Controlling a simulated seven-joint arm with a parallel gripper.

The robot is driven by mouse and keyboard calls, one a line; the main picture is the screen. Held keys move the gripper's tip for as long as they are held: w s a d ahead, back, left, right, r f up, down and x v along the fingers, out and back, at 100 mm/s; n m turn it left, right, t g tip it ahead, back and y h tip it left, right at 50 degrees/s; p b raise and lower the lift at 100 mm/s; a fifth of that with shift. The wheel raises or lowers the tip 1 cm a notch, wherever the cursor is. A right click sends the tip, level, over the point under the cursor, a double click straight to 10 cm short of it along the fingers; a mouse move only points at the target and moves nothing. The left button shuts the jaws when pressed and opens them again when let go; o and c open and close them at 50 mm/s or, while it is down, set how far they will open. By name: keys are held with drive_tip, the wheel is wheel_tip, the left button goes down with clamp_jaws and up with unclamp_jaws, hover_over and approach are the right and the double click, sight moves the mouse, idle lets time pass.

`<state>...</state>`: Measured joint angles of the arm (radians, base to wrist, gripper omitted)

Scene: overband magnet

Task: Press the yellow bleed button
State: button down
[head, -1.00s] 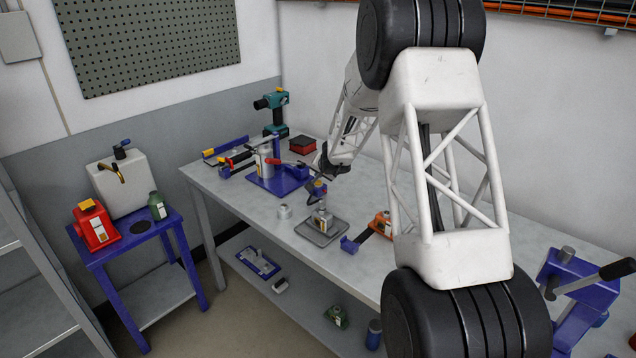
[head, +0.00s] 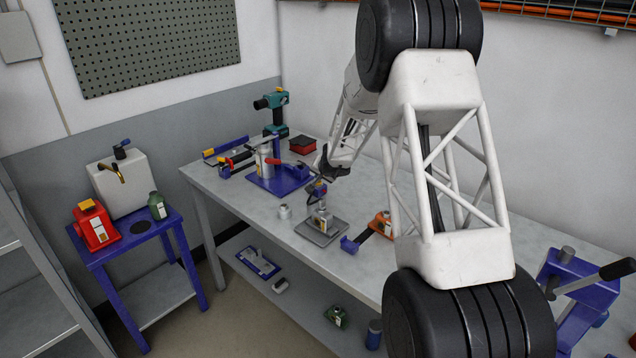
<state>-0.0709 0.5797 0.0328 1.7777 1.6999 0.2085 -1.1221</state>
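My gripper (head: 328,170) is a small dark shape at the end of my white arm, over the middle of the workbench. Its fingers are too small and dark to tell open from shut. Just below it is a small blue-topped part (head: 317,188) with a yellow spot, above a grey block with a pale label (head: 322,220). The block stands on a grey plate (head: 334,234). The gripper is very close to the blue top; I cannot tell whether they touch. I cannot make out the bleed button for certain.
A blue-based fixture (head: 285,182) with a silver cylinder and red handle stands left of the gripper. Behind are a teal drill (head: 274,105) and a red box (head: 303,145). An orange tool (head: 383,223) lies right of the plate. A red, yellow-topped can (head: 95,226) stands on the blue side table.

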drive_tip(key=shift+f, duration=0.45)
idle(0.7)
drive_tip(key=shift+r, duration=0.95)
drive_tip(key=shift+r, duration=0.15)
drive_tip(key=shift+r, duration=2.35)
drive_tip(key=shift+r, duration=0.1)
